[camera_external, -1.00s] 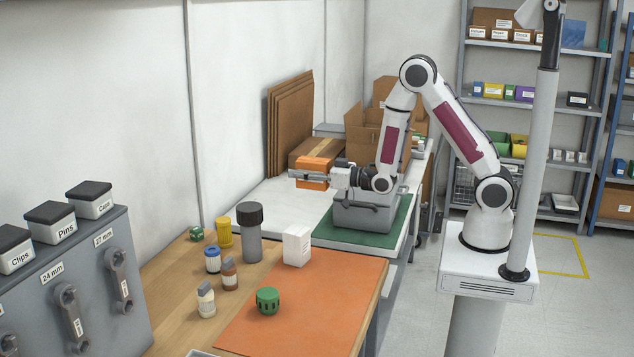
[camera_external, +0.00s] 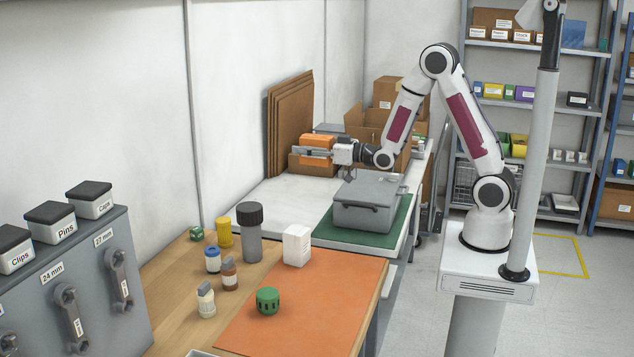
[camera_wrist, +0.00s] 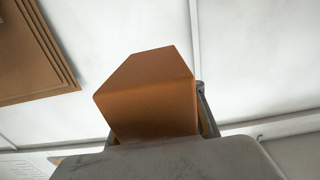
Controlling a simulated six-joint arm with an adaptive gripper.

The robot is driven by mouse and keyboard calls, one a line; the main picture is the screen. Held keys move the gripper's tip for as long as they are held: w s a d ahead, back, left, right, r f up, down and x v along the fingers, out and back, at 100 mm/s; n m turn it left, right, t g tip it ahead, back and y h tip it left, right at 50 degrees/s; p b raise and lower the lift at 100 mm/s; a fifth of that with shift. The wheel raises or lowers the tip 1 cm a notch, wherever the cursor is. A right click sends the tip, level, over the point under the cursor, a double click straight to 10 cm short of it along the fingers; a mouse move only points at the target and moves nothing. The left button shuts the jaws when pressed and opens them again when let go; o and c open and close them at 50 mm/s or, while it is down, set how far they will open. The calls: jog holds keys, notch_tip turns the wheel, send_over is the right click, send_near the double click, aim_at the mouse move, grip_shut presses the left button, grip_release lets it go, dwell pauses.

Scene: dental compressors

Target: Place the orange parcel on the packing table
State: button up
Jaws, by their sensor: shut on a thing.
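The orange parcel (camera_external: 316,142) is held in my gripper (camera_external: 318,152), whose fingers are shut on it. In the wrist view the parcel (camera_wrist: 150,95) fills the middle, with a finger (camera_wrist: 207,110) showing at its right side. The packing table (camera_external: 280,200) has a white top along the wall. In the outside view the parcel overlaps a brown carton (camera_external: 312,168) at the table's back; I cannot tell whether the two touch.
A grey lidded case (camera_external: 366,205) stands on a green mat (camera_external: 330,234) on the table. Flat cardboard sheets (camera_external: 288,120) lean on the wall, and open cartons (camera_external: 362,122) stand at the back. The white top left of the case is clear.

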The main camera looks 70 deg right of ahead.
jog(key=s+d+r, duration=0.1)
jog(key=s+d, duration=0.3)
jog(key=d, duration=0.5)
jog(key=s+d+r, duration=0.1)
jog(key=s+d, duration=0.3)
jog(key=d, duration=0.6)
jog(key=s+d+r, duration=0.1)
jog(key=s+d, duration=0.3)
jog(key=d, duration=0.5)
jog(key=s+d+f, duration=0.1)
jog(key=s+d, duration=0.3)
jog(key=s, duration=0.6)
jog(key=s+d+f, duration=0.2)
jog(key=s+d, duration=0.2)
jog(key=s, duration=0.5)
jog(key=s+d+f, duration=0.1)
jog(key=s+d, duration=0.2)
jog(key=s, duration=0.7)
notch_tip(320, 180, down, 23)
jog(key=shift+w+d, duration=0.15)
jog(key=shift+w, duration=0.15)
jog(key=w, duration=1.4)
jog(key=shift+w, duration=0.1)
